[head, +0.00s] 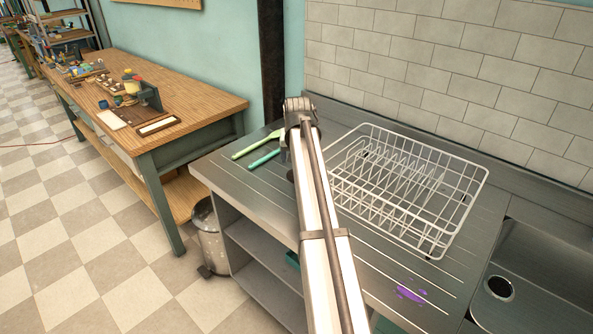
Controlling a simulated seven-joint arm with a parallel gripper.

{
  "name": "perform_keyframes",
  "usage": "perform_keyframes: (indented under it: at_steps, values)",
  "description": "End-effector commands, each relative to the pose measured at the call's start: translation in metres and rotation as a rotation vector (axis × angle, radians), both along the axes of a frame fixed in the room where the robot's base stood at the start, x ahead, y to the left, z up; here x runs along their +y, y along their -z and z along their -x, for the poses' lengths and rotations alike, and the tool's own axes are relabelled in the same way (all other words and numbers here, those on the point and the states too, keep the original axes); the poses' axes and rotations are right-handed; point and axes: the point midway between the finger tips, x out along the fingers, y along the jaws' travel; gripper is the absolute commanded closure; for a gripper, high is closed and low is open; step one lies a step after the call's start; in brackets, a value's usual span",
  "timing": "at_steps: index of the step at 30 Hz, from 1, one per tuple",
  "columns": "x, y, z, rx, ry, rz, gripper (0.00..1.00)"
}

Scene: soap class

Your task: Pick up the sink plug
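I cannot clearly make out a sink plug. A small dark shape (290,176) shows at the left edge of my arm, just above the steel counter; most of it is hidden behind the arm, and I cannot tell whether it is the plug or part of my gripper. My pale arm reaches up from the bottom over the counter to a grey joint near the back. My gripper's fingers do not show; they seem hidden behind the arm. The sink (545,285) is at the lower right, with its dark drain hole (499,287) uncovered.
A white wire dish rack (440,205) stands right of my arm. Two green-handled utensils (258,143) lie on the counter (235,185) at left. A purple smear (410,294) is near the front. A wooden workbench (200,95) and metal bin (206,235) are at left.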

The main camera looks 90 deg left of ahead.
Motion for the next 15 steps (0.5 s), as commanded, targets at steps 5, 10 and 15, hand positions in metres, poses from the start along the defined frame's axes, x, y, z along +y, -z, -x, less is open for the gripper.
perform_keyframes:
  at_steps: [5, 10, 15]
  values:
    - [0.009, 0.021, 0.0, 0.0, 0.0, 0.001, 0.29]
    - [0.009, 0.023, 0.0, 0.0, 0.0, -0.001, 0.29]
    - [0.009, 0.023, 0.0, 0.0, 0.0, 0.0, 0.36]
